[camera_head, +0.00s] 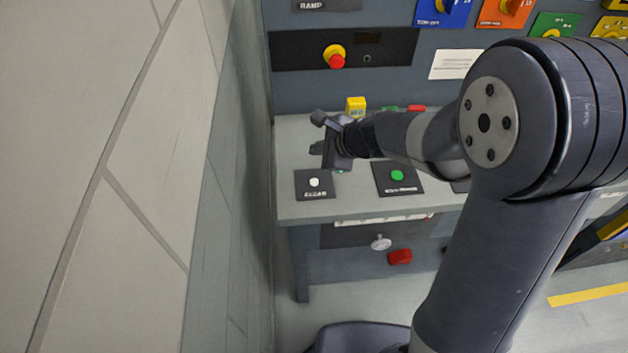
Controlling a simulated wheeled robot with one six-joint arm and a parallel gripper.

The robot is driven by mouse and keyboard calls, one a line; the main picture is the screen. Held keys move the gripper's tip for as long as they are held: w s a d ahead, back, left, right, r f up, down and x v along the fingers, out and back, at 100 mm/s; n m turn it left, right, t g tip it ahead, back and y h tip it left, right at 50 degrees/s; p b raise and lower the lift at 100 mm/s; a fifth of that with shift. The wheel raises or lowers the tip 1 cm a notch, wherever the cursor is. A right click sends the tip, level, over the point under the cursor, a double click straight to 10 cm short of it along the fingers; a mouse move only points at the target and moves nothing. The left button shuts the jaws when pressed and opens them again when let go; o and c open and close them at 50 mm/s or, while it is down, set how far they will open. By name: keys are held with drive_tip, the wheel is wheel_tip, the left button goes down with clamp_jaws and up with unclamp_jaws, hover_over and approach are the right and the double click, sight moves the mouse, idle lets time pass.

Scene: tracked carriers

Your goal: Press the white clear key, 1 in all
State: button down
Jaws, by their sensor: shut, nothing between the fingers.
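The white clear key (314,182) is a small round button on a dark square plate (316,194) at the front left corner of the grey bench. Lettering on the plate is too small to read surely. My gripper (318,131) is above the bench, a little behind the key in the picture, with its fingers pointing left. It is shut and holds nothing. It appears apart from the key; its exact height above the bench is hard to tell. The key is fully visible, while my arm hides part of the bench to the right.
A green button (397,175) on a dark plate sits right of the key. A yellow block (356,105) stands behind my gripper. A red emergency knob (336,58) is on the back panel. A wall (150,180) rises close on the left.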

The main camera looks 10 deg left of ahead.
sight(318, 184)
drive_tip(key=shift+f+b, duration=3.95)
drive_tip(key=shift+f, duration=0.45)
drive_tip(key=shift+f+b, duration=0.4)
drive_tip(key=shift+b, duration=0.05)
drive_tip(key=shift+f+b, duration=0.4)
drive_tip(key=shift+b, duration=0.05)
drive_tip(key=shift+r+p, duration=0.7)
drive_tip(key=shift+r, duration=0.15)
drive_tip(key=shift+r, duration=0.1)
wheel_tip(318, 184, up, 5)
drive_tip(key=p, duration=0.4)
drive_tip(key=shift+p, duration=0.3)
